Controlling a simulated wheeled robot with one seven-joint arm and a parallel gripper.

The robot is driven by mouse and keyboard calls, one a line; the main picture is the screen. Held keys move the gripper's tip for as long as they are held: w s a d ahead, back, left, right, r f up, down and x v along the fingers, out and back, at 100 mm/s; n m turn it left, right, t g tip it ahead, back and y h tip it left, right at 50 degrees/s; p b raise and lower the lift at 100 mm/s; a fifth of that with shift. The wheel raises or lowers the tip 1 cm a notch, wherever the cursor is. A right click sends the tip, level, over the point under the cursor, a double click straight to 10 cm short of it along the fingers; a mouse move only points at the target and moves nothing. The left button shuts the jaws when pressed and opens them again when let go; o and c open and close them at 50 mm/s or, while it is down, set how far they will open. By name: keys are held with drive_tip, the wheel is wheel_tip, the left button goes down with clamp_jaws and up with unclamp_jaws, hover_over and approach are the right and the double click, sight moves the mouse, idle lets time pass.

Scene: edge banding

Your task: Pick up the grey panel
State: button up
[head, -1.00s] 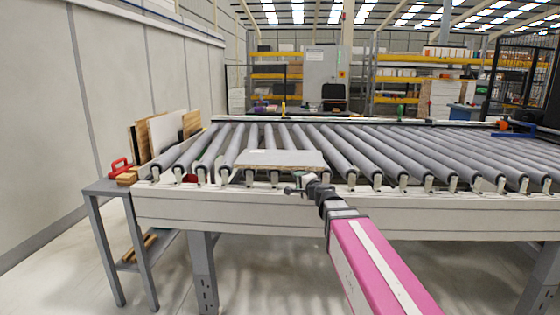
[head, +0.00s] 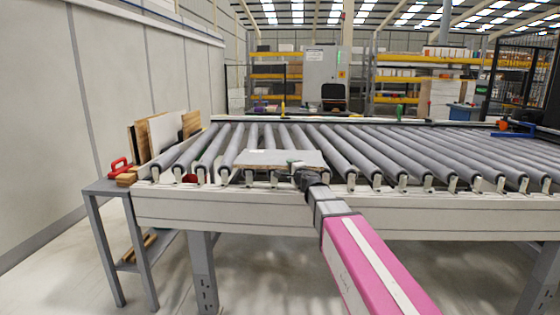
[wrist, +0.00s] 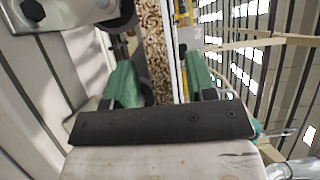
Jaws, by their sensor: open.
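The grey panel (head: 262,157) lies flat on the rollers near the front edge of the conveyor in the head view. My gripper (head: 294,165) is at its front right edge, with a small bit of green finger showing. In the wrist view, my gripper (wrist: 161,72) has its two green fingers apart. The panel's speckled chipboard edge (wrist: 155,42) shows in the gap between them. The jaws are open on either side of this edge, and I see no clear grip on it. Whether a finger touches the panel, I cannot tell.
The roller conveyor (head: 420,160) runs off to the right, its rollers bare around the panel. Its front rail (head: 220,208) lies below my gripper. A small grey side table (head: 104,188) at the left holds a red-handled tool (head: 119,167). Several boards (head: 165,132) lean behind it.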

drive_tip(key=x, duration=0.2)
drive_tip(key=shift+w+a, duration=0.1)
drive_tip(key=shift+w, duration=0.15)
drive_tip(key=shift+c, duration=0.3)
clamp_jaws()
idle(0.9)
